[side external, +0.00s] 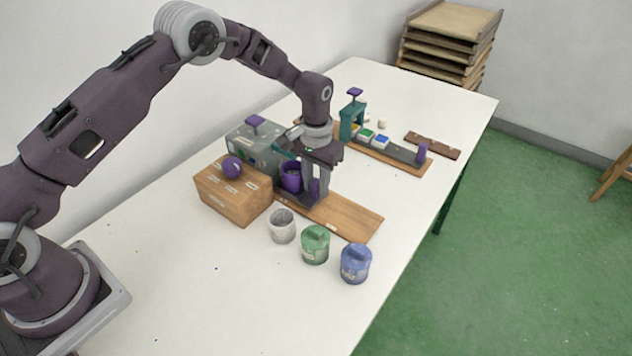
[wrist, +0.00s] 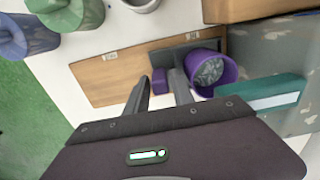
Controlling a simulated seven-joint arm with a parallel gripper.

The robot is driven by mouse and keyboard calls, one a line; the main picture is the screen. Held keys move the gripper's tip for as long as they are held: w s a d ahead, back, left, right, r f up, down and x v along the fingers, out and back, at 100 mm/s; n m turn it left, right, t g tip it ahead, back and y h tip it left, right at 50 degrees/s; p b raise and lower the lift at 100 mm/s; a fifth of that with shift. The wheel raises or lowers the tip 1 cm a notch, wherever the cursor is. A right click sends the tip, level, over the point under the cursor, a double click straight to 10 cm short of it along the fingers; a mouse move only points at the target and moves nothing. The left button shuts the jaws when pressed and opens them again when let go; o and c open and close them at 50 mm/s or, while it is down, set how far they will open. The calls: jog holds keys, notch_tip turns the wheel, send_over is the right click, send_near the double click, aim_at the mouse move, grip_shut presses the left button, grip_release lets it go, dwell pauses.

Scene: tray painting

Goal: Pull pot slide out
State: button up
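The pot slide is a dark plate (wrist: 188,50) on a wooden base board (side external: 345,215). It carries a purple pot (side external: 291,178) with grey, lumpy contents, also seen in the wrist view (wrist: 212,72). A small purple handle block (wrist: 159,82) stands at the slide's end. My gripper (wrist: 160,78) points down at this handle, one finger on each side of it. The fingers are apart, with the handle between their tips in the picture. I cannot tell whether they press on it. In the side view the hand partly hides the slide and handle.
A speckled grey-green box (side external: 252,143) and a cardboard-brown box (side external: 232,195) with a purple knob stand beside the pot. White (side external: 282,227), green (side external: 315,245) and blue (side external: 355,264) pots stand in front of the board. A second board with colored blocks (side external: 381,142) lies behind.

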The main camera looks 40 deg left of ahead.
grip_shut()
dwell(1.4)
